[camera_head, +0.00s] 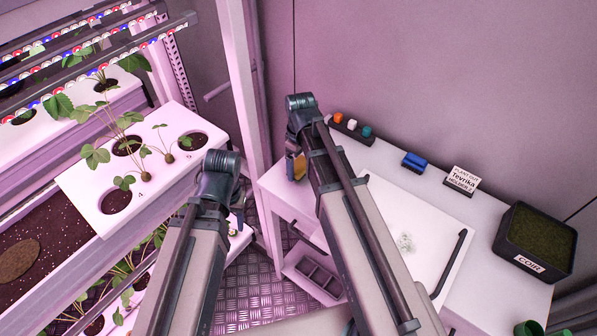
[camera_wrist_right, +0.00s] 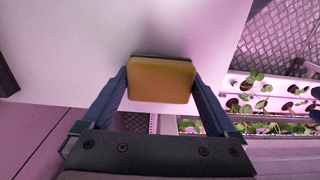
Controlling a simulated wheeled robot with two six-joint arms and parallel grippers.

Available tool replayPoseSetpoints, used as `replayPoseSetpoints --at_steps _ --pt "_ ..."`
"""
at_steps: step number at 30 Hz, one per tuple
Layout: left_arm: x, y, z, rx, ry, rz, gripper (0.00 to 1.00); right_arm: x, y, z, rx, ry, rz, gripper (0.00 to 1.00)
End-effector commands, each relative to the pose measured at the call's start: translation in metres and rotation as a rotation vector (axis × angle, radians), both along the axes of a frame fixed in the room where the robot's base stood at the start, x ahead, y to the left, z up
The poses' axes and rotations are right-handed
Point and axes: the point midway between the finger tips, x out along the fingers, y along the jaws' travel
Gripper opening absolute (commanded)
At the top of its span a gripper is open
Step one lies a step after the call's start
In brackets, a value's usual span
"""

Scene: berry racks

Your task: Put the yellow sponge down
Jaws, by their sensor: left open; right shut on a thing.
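The yellow sponge (camera_wrist_right: 161,80) is between the two fingers of my right gripper (camera_wrist_right: 160,88), which is shut on it. It has a dark green layer along its far edge. In the wrist view it appears in front of the white worktop (camera_wrist_right: 60,50); I cannot tell whether it touches the surface. In the head view a bit of the yellow sponge (camera_head: 299,167) shows at my right gripper (camera_head: 294,163), by the left end of the white worktop (camera_head: 275,183). My left arm reaches in beside the plant rack; its gripper (camera_head: 236,208) is mostly hidden behind the wrist.
On the worktop are a dark holder with coloured caps (camera_head: 352,128), a blue brush-like block (camera_head: 414,162), a label stand (camera_head: 460,181), a white tray (camera_head: 400,215) and a black COIR bin (camera_head: 537,240). A plant rack (camera_head: 120,180) stands at left.

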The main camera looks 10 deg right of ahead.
Motion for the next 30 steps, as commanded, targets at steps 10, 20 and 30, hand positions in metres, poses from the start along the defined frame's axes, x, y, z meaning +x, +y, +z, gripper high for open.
replayPoseSetpoints --at_steps 10,20,30 --pt "-0.0003 0.0001 -0.0137 0.0 0.0 0.0 0.49 -0.0007 -0.0035 -0.0137 0.0 0.0 0.001 0.48" --pt "-0.0003 0.0001 -0.0171 0.0 0.0 0.0 0.49 -0.0007 -0.0034 -0.0171 0.0 0.0 0.001 1.0" --pt "-0.0002 0.0002 -0.0113 0.0 0.0 0.0 0.49 -0.0006 -0.0034 -0.0114 0.0 0.0 0.001 1.0"
